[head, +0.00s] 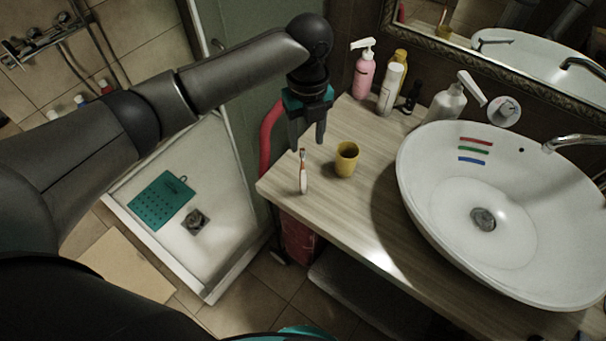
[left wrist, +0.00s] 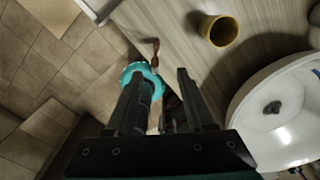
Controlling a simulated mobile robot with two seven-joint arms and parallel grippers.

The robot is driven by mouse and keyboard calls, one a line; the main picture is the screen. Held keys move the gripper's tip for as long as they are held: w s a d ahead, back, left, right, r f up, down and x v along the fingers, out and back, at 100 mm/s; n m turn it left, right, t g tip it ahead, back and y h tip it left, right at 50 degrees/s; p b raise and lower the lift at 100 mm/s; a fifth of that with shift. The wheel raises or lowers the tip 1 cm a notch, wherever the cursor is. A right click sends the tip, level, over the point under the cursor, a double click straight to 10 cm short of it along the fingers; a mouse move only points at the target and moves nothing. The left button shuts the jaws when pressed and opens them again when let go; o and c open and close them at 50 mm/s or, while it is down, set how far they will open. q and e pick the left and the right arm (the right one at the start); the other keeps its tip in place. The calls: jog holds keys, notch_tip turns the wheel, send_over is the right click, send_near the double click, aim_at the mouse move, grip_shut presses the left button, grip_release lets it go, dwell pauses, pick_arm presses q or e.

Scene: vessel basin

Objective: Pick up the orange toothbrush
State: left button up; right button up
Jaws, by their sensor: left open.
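The orange toothbrush (head: 303,174), with a white lower part, is on the wooden counter near its left edge; I cannot tell whether it stands or lies. It shows small and dim in the left wrist view (left wrist: 155,53), beyond the fingers. My left gripper (head: 308,143) is open and empty, with its fingers pointing down. In the head view its fingertips appear just above the toothbrush, apart from it. It also shows in the left wrist view (left wrist: 159,85). My right gripper is in neither view.
A yellow cup (head: 346,159) stands just right of the toothbrush. A white basin (head: 420,190) fills the counter's right part. A pink bottle (head: 364,75), a white bottle (head: 391,88) and a soap dispenser (head: 447,103) stand toward the back. The counter front is clear.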

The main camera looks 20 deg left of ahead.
aim_at(303, 170)
pick_arm(q)
notch_tip(303, 170, down, 4)
jog(key=shift+r, duration=0.1)
jog(key=shift+s+a+f, duration=0.1)
jog(key=shift+a+f, duration=0.1)
jog(key=shift+f, duration=1.2)
jog(key=shift+a+f, duration=0.15)
jog(key=shift+f, duration=1.2)
grip_shut()
